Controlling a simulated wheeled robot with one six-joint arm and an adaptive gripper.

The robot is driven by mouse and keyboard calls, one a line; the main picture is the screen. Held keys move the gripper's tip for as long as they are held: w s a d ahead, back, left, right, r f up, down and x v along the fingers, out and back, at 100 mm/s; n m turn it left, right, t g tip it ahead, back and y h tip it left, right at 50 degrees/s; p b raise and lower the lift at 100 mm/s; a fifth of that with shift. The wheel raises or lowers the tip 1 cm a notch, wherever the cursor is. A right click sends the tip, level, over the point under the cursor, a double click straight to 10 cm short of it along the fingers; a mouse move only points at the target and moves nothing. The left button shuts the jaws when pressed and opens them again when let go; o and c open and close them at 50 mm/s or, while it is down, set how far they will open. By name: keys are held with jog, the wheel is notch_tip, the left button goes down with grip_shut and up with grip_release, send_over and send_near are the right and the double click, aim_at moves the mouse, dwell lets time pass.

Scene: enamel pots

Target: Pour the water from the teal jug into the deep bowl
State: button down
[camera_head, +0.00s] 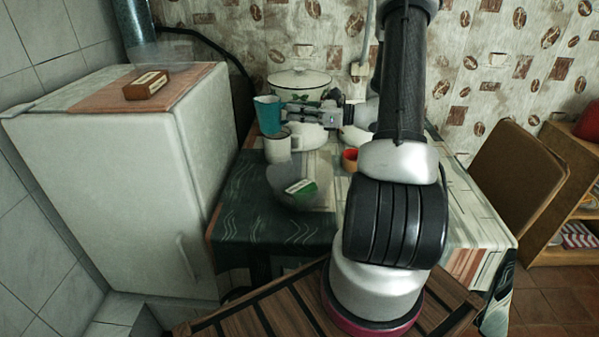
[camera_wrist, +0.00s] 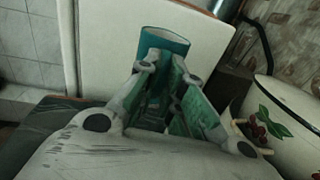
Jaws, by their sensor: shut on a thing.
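The teal jug (camera_head: 267,112) is at the back left of the table, roughly upright, raised above and behind a white mug. My gripper (camera_head: 283,114) reaches in from the right and is shut on it. In the wrist view the jug (camera_wrist: 164,47) stands between the two fingers (camera_wrist: 165,95), its rim up and away from me. No water shows in either view. A see-through deep bowl (camera_head: 283,182) stands at the table's front left, nearer the camera than the jug. A green and white box (camera_head: 301,187) shows in or through the bowl; I cannot tell which.
The white mug (camera_head: 278,149) stands between jug and bowl. A small orange-red cup (camera_head: 350,159) is right of the bowl. A white fridge (camera_head: 110,165) borders the left.

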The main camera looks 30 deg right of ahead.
jog(key=s+d+f+n+g+y, duration=0.2)
jog(key=s+d+g, duration=0.1)
jog(key=s+d, duration=0.5)
jog(key=s+d+f+n+g+y, duration=0.1)
jog(key=s+d+f+n+g, duration=0.1)
jog(key=s+d, duration=0.6)
jog(key=shift+s+f+n+g+y, duration=0.4)
jog(key=shift+s+g, duration=0.15)
jog(key=shift+g, duration=0.15)
jog(key=w+a+r+g+h+p, duration=0.2)
jog(key=w+a+r+g+h, duration=0.1)
jog(key=a+h, duration=0.6)
jog(key=shift+a+r+g+h, duration=0.3)
jog(key=shift+r+h, duration=0.6)
jog(key=shift+h, duration=0.2)
jog(key=shift+w+a+p, duration=0.15)
jog(key=shift+p, duration=0.15)
jog(key=shift+w+a+f+g+h, duration=0.15)
jog(key=shift+a+g+h, duration=0.15)
jog(key=shift+a+h, duration=0.35)
